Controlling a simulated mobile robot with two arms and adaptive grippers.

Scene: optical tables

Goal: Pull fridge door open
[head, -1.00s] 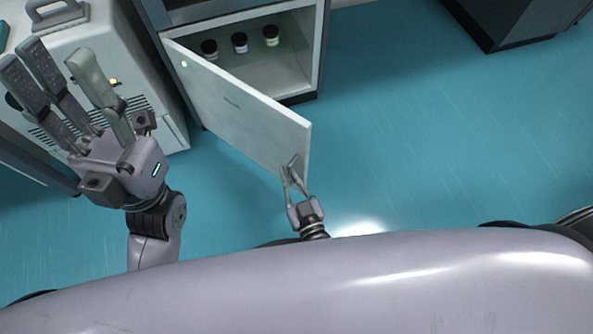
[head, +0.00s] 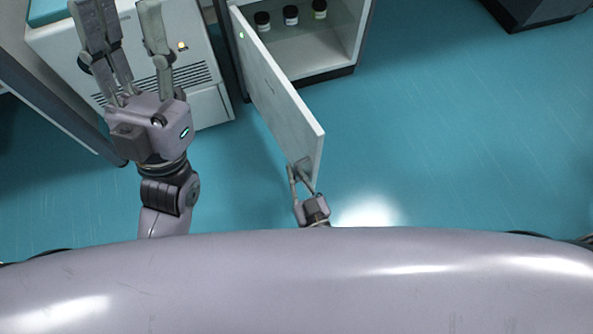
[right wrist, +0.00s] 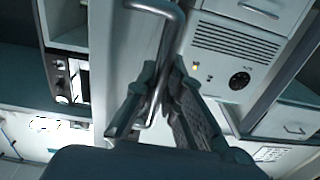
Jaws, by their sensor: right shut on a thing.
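The fridge door (head: 275,90) is a white panel standing well open, swung out from the fridge (head: 345,50) toward me. My right gripper (head: 301,170) is at the door's free edge. In the right wrist view, the fingers of my right gripper (right wrist: 165,80) are closed around the metal bar handle (right wrist: 171,42). My left gripper (head: 125,30) is raised at the upper left, fingers apart and empty, away from the door.
Several small jars with black lids, one of them a middle jar (head: 291,15), stand inside the fridge. A white vented machine (head: 205,95) stands left of the fridge. A dark cabinet (head: 530,12) is at the upper right. The teal floor (head: 450,130) between is clear.

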